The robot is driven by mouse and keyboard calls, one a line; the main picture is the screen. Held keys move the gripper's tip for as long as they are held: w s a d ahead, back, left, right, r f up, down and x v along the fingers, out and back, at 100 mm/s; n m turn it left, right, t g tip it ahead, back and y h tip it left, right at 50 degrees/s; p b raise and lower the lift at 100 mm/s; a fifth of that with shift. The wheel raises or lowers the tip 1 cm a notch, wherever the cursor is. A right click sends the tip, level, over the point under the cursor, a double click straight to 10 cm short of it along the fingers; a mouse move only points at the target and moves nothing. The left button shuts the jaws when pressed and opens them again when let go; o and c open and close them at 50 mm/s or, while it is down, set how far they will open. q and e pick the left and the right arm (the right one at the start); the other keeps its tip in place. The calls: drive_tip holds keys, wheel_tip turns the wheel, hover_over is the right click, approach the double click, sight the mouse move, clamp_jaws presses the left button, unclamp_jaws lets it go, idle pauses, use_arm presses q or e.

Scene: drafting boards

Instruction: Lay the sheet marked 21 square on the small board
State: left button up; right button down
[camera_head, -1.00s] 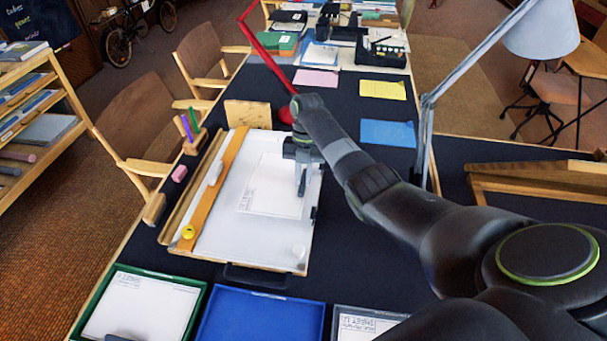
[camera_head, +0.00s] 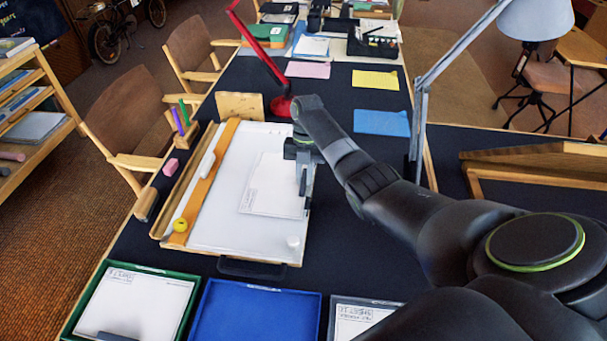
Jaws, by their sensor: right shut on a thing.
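The small board (camera_head: 225,228) is a white drafting board with an orange straightedge (camera_head: 207,183) along its left side. A white sheet (camera_head: 268,190) with small print near its left corner lies over the board's right half. Its number is too small to read. Its lower right corner is close to the board's right edge. My right gripper (camera_head: 302,188) points down and is shut on the sheet's right side, and its fingers hide part of that edge. I cannot tell whether the sheet touches the board all over. My left gripper is not in view.
Green (camera_head: 192,325), blue (camera_head: 317,318) and grey (camera_head: 332,318) trays stand in front. A red lamp (camera_head: 281,105) stands behind.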

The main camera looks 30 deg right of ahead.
drive_tip(key=shift+f, duration=0.3)
idle(0.5)
drive_tip(key=c, duration=1.3)
unclamp_jaws()
drive_tip(key=p+v, duration=0.4)
drive_tip(key=v, duration=1.3)
drive_tip(key=shift+w+r, duration=0.1)
drive_tip(key=shift+r, duration=0.1)
drive_tip(key=shift+f, duration=0.1)
